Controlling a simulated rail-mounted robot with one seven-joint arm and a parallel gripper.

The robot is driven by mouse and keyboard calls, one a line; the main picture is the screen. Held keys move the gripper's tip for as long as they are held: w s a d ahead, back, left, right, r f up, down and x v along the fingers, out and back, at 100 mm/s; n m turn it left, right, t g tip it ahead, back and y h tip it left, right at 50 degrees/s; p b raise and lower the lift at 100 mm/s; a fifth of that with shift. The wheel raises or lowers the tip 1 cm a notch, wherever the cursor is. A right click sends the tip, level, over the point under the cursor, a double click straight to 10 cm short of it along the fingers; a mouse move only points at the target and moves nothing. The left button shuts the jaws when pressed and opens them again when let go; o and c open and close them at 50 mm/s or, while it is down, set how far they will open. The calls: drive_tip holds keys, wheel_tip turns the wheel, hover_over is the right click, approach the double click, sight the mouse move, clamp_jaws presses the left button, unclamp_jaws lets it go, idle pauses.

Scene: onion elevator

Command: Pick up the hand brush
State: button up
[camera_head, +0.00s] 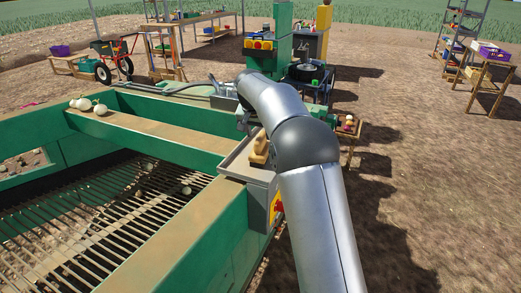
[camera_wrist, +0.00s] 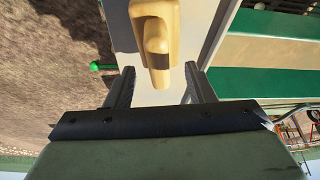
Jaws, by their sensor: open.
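The hand brush (camera_head: 259,147) is a tan wooden-looking piece on a grey metal tray (camera_head: 238,168) at the corner of the green machine. In the wrist view the brush (camera_wrist: 155,30) lies at the top centre, with its narrower end reaching down toward the gap between my fingers. My gripper (camera_wrist: 158,71) is open and empty, one dark finger on each side of that end. I see no finger touching the brush. The brush's upper end is cut off by the wrist view's edge. In the head view my arm hides most of my gripper.
The green frame (camera_head: 190,255) and slatted bed (camera_head: 110,215) lie left of the tray. White onions (camera_head: 90,104) sit on the machine's far beam. A box with a red switch (camera_head: 277,206) is below the tray. A small side table (camera_head: 350,130) stands behind my arm. Open dirt lies right.

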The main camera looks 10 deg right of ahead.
sight(260, 136)
drive_tip(key=shift+p+x, duration=0.75)
drive_tip(key=shift+x, duration=1.45)
drive_tip(key=shift+d, duration=0.15)
clamp_jaws()
drive_tip(key=shift+r, duration=0.1)
drive_tip(key=shift+w+r, duration=0.1)
drive_tip(key=shift+r, duration=0.2)
wheel_tip(260, 136, up, 2)
drive_tip(key=shift+r+b, duration=0.15)
drive_tip(key=shift+b, duration=0.2)
drive_tip(key=s+d+r+b, duration=0.2)
drive_tip(key=s+r+b, duration=0.1)
drive_tip(key=s+r, duration=0.2)
drive_tip(key=s+d+r+b, duration=0.2)
drive_tip(key=s+r, duration=0.3)
drive_tip(key=s, duration=0.3)
drive_tip(key=shift+s+d+b, duration=0.2)
drive_tip(key=shift+d+b, duration=0.15)
drive_tip(key=shift+b, duration=0.1)
